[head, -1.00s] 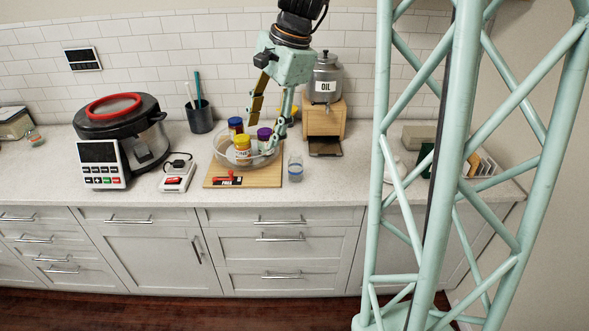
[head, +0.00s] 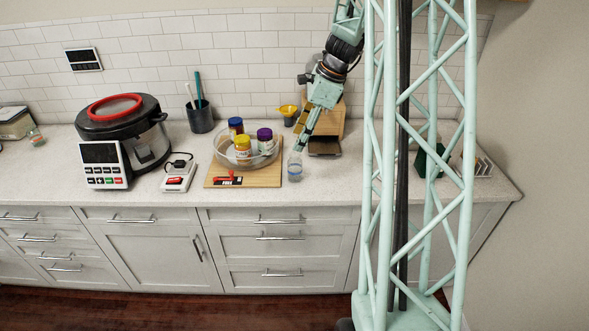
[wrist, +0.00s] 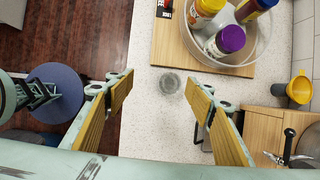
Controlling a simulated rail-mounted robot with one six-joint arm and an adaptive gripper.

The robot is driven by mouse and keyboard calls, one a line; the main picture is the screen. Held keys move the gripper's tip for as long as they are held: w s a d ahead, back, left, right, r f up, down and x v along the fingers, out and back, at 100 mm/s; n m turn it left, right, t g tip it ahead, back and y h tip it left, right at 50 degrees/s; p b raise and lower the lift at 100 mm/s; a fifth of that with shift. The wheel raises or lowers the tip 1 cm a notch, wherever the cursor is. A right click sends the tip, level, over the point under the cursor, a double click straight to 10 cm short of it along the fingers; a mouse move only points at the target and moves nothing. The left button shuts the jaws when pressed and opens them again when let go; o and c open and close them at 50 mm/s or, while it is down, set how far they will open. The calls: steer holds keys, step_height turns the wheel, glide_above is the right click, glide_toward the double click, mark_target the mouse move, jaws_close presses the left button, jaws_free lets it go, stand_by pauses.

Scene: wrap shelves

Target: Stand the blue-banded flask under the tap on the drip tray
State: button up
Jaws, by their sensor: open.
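The blue-banded flask (head: 295,168) is small and clear and stands upright on the counter, right of the wooden board. In the wrist view the flask (wrist: 169,84) shows from above, between my fingertips and beyond them. My gripper (head: 302,143) is open and empty, tilted down just above the flask; both fingers show in the wrist view (wrist: 158,82). The dark drip tray (head: 324,147) lies at the foot of the wooden stand (head: 335,122), right of the flask. The tap (wrist: 286,150) shows in the wrist view; my arm hides it in the head view.
The wooden board (head: 268,178) holds a clear bowl (head: 222,150) with several capped jars. A yellow funnel (head: 287,110) stands behind. A scale (head: 178,177) and cooker (head: 150,140) stand left. Counter in front of the drip tray is clear.

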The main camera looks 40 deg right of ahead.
steer(key=m, duration=0.2)
glide_toward(295, 166)
steer(key=d+r, duration=0.1)
steer(key=d, duration=0.2)
steer(key=shift+w+a, duration=0.2)
steer(key=shift+w, duration=0.25)
steer(key=shift+x, duration=4.25)
steer(key=shift+b+x, duration=0.3)
steer(key=shift+x, duration=2.35)
steer(key=c, duration=1)
